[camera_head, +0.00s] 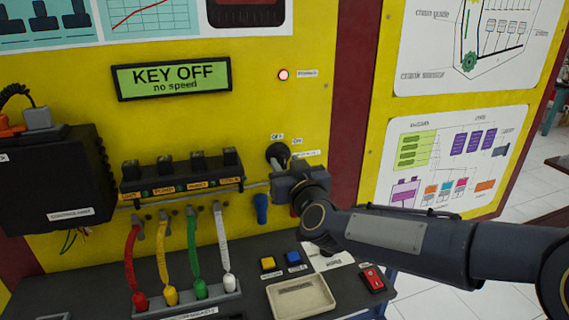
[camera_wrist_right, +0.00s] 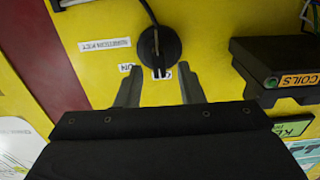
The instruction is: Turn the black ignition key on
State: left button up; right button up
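The black ignition key (camera_head: 276,152) sits on the yellow panel, below the OFF and ON labels. In the right wrist view it is a round black knob (camera_wrist_right: 159,47) with a raised bar, seen upside down. My right gripper (camera_wrist_right: 160,72) is open, its two fingers apart and pointing at the key, with the tips near the knob's lower edge. No grip on the key shows. In the head view the right gripper (camera_head: 281,168) is just below the key and partly hides it. My left gripper is not in view.
The display (camera_head: 172,77) reads KEY OFF, no speed. A red lamp (camera_head: 283,75) is lit above the key. The coil rack (camera_head: 182,178) stands to the left. A blue handle (camera_head: 261,208) hangs below. A tray (camera_head: 301,297) and a red switch (camera_head: 373,279) are on the dark bench.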

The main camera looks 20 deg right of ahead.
jog(key=shift+w, duration=0.7)
grip_shut()
